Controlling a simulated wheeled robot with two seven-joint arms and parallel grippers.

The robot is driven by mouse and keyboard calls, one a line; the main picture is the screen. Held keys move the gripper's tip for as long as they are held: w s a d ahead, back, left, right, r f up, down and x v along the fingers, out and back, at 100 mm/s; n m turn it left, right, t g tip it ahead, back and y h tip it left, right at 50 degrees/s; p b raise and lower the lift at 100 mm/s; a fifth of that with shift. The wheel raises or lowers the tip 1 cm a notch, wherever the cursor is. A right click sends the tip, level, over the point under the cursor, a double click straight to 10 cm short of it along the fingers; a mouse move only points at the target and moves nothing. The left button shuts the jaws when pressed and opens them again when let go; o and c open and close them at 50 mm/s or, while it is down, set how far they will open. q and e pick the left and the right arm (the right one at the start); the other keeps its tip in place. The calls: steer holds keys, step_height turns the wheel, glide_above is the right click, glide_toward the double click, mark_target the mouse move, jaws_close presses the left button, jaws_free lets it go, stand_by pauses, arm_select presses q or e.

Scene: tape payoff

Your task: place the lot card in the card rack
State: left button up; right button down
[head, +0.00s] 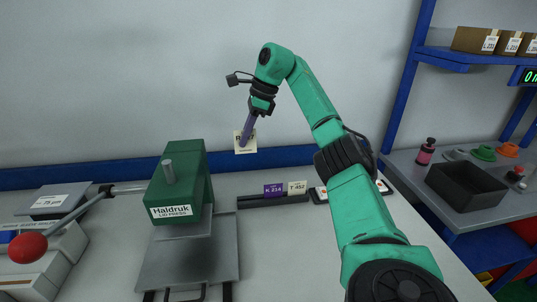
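A small cream lot card (240,149) with dark print shows in the head view, upright in front of the pale wall. My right gripper (246,138) reaches down to it with long purple fingers, which cover the middle of the card and look closed on it. The card hangs above the counter, up and left of the card rack (285,201). The rack is a low dark bar on the counter. My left gripper is out of view.
A green lid press (180,180) stands left of the rack, with a red-knobbed lever (28,247) reaching left. A black bin (465,190) sits on the right-hand bench. Counter in front of the rack is clear.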

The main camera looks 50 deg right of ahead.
step_height(320, 180, down, 19)
steer(key=shift+s+r+b, duration=0.1)
steer(key=shift+s+b, duration=0.05)
steer(key=shift+b, duration=0.6)
steer(key=shift+f, duration=0.45)
steer(key=shift+f, duration=0.1)
steer(key=c, duration=1.1)
jaws_free()
